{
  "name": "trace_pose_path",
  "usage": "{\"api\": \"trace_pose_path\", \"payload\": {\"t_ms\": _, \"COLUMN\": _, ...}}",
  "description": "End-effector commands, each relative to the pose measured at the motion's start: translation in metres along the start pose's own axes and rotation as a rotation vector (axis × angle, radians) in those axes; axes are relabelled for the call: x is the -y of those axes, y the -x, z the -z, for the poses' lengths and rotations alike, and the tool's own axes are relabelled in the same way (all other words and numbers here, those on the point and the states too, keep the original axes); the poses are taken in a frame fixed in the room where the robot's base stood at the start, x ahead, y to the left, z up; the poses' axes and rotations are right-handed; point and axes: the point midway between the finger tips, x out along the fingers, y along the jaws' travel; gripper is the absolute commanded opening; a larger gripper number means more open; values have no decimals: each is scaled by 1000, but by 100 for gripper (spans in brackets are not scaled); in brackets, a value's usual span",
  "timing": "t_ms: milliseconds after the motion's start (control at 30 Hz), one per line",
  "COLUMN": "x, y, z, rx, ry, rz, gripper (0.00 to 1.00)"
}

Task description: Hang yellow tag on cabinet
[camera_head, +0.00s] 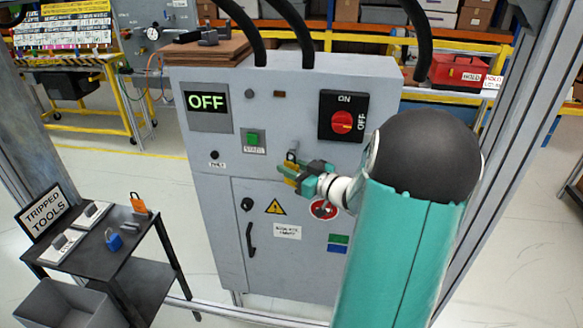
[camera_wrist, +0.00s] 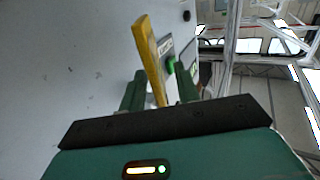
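The grey cabinet (camera_head: 205,140) stands upright in the middle of the head view, with an "OFF" display (camera_head: 208,101), a green button (camera_head: 252,138) and a red rotary switch (camera_head: 342,123). My gripper (camera_head: 293,174) is in front of the cabinet, right of and below the green button. In the wrist view the yellow tag (camera_wrist: 148,55) stands nearly edge-on between the two green fingers of my gripper (camera_wrist: 160,92). In the head view the tag is small and partly hidden by the fingers. Whether it touches the cabinet cannot be told.
A dark side table (camera_head: 145,265) at the lower left carries an orange padlock (camera_head: 139,204), a blue padlock (camera_head: 114,240) and a "TRIPPED TOOLS" sign (camera_head: 45,213). A grey bin (camera_head: 70,305) is below it. Black cables run to the cabinet top. Metal posts stand at both sides.

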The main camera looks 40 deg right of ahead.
Motion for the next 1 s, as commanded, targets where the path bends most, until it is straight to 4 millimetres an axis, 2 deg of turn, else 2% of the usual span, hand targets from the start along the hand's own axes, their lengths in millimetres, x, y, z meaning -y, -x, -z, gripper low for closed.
{"api": "trace_pose_path", "payload": {"t_ms": 167, "x": -1, "y": 16, "z": 0, "rx": 1, "ry": 0, "rz": -4, "gripper": 32}}
{"api": "trace_pose_path", "payload": {"t_ms": 500, "x": -1, "y": 89, "z": 0, "rx": 1, "ry": 1, "rz": -4, "gripper": 32}}
{"api": "trace_pose_path", "payload": {"t_ms": 700, "x": -1, "y": 124, "z": 0, "rx": 0, "ry": 1, "rz": -2, "gripper": 32}}
{"api": "trace_pose_path", "payload": {"t_ms": 833, "x": 0, "y": 135, "z": 0, "rx": 0, "ry": 0, "rz": -1, "gripper": 32}}
{"api": "trace_pose_path", "payload": {"t_ms": 1000, "x": 0, "y": 138, "z": 0, "rx": 0, "ry": 0, "rz": 0, "gripper": 32}}
